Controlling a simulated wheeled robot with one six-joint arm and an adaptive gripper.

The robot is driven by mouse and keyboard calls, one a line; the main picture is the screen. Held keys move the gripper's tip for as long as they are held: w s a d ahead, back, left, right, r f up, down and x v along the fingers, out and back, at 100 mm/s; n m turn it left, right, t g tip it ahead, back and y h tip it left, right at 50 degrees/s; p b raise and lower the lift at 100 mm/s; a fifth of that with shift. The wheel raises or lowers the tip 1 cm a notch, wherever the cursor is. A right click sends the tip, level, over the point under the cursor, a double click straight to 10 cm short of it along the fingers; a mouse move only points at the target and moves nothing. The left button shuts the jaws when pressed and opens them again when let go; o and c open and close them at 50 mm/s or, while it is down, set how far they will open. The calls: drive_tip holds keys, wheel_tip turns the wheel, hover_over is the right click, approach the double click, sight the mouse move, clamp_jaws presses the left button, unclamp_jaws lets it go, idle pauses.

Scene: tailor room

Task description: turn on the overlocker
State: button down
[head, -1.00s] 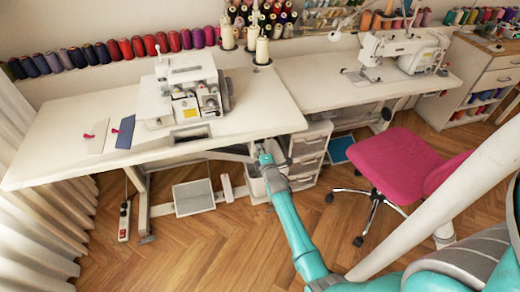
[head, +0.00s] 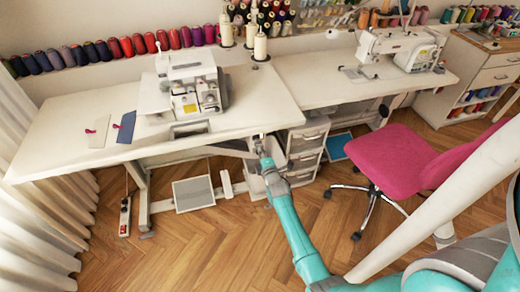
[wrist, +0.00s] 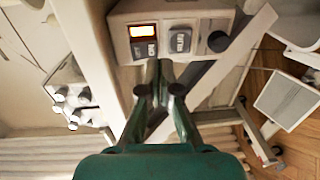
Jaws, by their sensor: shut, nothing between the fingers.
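The overlocker (head: 188,88) is a white machine with a yellow label, standing on the left white table (head: 85,115). A white machine part with grey knobs (wrist: 75,97) at the left of the wrist view is probably the same overlocker. Under the table edge, the wrist view shows a pale control box (wrist: 165,20) with a lit orange display, a small dark button (wrist: 143,49), a larger grey switch (wrist: 180,40) and a black knob (wrist: 218,41). My gripper (wrist: 160,66) is shut and empty, its tips just below the box face; contact cannot be told. It also shows under the table's front edge in the head view (head: 262,146).
A drawer unit (head: 305,150) stands right of my gripper. A pink chair (head: 395,160) is further right. A second sewing machine (head: 400,48) is on the right table. Floor in front is free.

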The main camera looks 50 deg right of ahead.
drive_tip(key=f+v, duration=0.2)
drive_tip(key=v, duration=0.7)
drive_tip(key=shift+s+a, duration=0.25)
drive_tip(key=shift+s, duration=0.15)
